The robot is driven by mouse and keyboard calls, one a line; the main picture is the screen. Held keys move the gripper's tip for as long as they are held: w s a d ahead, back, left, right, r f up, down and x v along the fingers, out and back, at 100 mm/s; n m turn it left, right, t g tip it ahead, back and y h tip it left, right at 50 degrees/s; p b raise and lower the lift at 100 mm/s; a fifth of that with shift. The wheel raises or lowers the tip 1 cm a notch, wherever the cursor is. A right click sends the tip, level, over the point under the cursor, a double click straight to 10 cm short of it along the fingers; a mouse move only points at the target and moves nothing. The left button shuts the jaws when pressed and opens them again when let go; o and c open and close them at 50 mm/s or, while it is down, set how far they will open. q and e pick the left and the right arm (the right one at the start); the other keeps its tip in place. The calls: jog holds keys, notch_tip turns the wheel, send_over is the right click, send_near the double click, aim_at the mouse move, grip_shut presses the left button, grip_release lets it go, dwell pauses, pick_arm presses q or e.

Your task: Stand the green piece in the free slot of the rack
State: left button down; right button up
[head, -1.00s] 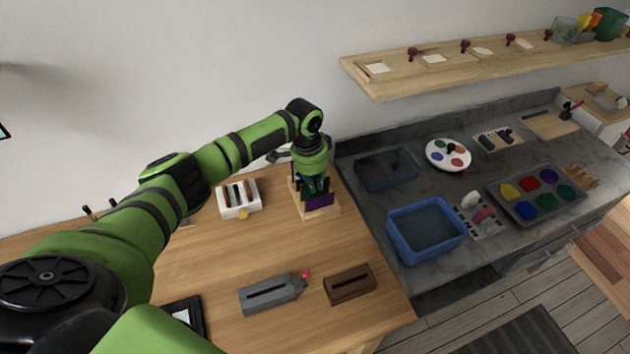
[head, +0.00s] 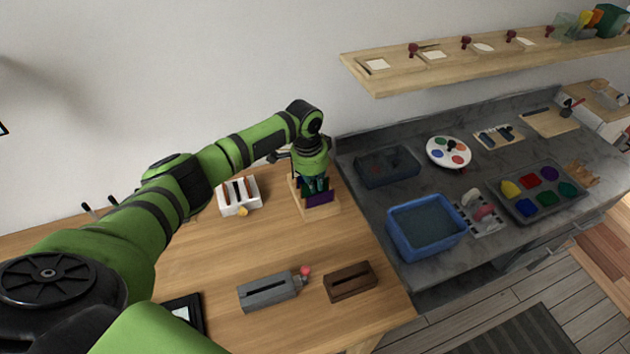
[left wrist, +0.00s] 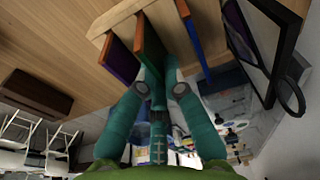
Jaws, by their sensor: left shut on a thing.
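The wooden rack (head: 332,211) stands at the back right of the wooden table; it also shows at the top of the left wrist view (left wrist: 122,14). A purple piece (head: 320,199) stands at its front, also in the left wrist view (left wrist: 119,62). A blue piece (left wrist: 194,38) stands on the other side. My left gripper (head: 316,184) is over the rack. In the left wrist view its teal fingers (left wrist: 158,84) are shut on the green piece (left wrist: 151,48), which is between the purple and blue pieces, its far end at the rack. I cannot tell how deeply it is seated.
A white holder (head: 239,207) with dark strips stands left of the rack. A grey slotted block (head: 267,292) and a brown slotted block (head: 350,284) lie nearer. A blue bin (head: 427,247) is on the counter at right. The table between is clear.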

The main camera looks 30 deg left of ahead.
pick_arm(q)
jog(key=shift+p, duration=0.3)
jog(key=shift+f+b, duration=0.3)
jog(key=shift+f, duration=0.25)
dwell(0.8)
jog(key=c, duration=1.3)
grip_release()
jog(key=o, duration=0.5)
jog(key=shift+r, duration=0.15)
